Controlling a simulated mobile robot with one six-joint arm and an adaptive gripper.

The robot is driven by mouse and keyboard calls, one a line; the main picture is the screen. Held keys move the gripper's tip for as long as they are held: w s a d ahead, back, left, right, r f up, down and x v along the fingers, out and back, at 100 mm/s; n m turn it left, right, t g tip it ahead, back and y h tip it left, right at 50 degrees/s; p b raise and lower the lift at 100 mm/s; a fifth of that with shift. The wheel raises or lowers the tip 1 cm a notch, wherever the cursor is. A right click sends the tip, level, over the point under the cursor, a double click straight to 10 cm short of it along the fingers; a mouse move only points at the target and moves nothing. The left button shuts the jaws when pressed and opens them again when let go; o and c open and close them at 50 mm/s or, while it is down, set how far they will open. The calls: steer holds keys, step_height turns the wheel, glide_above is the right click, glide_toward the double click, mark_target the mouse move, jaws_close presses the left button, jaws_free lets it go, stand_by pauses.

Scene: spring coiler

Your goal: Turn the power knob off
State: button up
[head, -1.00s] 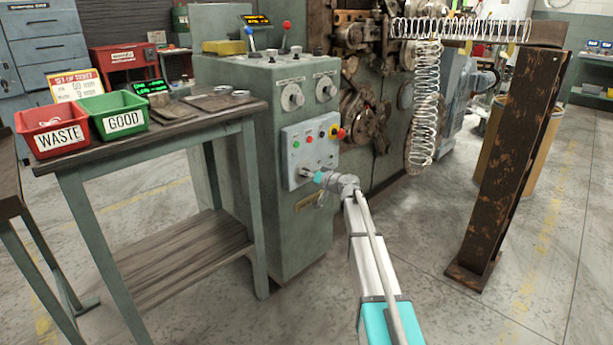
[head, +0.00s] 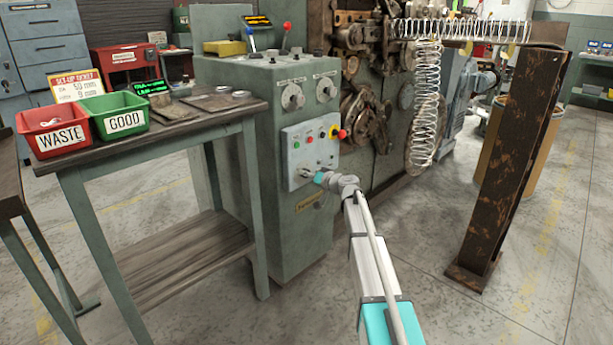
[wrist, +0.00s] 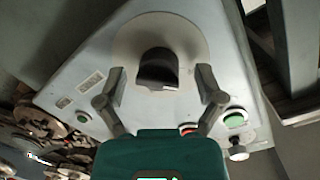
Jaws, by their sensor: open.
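The power knob is a dark knob (wrist: 157,68) on a round pale plate (wrist: 125,35) in the wrist view. My gripper (wrist: 160,82) is open, with one finger on each side of the knob. Gaps show between both fingers and the knob, so it is not gripped. In the head view my gripper (head: 311,173) is at the lower left of the light grey control panel (head: 297,150). The knob there is mostly hidden by the fingers.
A green button (wrist: 234,120) and a partly hidden red one lie close to my right finger in the wrist view. A red knob (head: 342,134) sticks out at the panel's upper right. A workbench (head: 200,118) stands left; a rusty steel post (head: 510,160) stands right.

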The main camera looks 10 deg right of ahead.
steer(key=s+a+f+n+g+h+p, duration=0.1)
steer(key=s+a+f+g, duration=0.15)
steer(key=s, duration=0.45)
steer(key=s+a+f+g+h+p, duration=0.1)
steer(key=s+f+g+p, duration=0.15)
steer(key=s, duration=0.55)
steer(key=s+a+f+n+g+h+p, duration=0.1)
steer(key=s+a+f+g, duration=0.15)
steer(key=s, duration=0.45)
steer(key=s+d+f+m+g+h+p, duration=0.1)
steer(key=s+d+g+h, duration=0.2)
steer(key=s, duration=0.9)
steer(key=s+d+f+m+g+h+p, duration=0.1)
steer(key=s+d+m+g+h+p, duration=0.2)
steer(key=s, duration=0.9)
step_height(320, 180, up, 38)
steer(key=w+n+p, duration=0.1)
steer(key=p, duration=3.5)
steer(key=shift+a+r+h+p, duration=0.15)
steer(key=shift+a+h+p, duration=0.2)
steer(key=shift+h+p, duration=0.05)
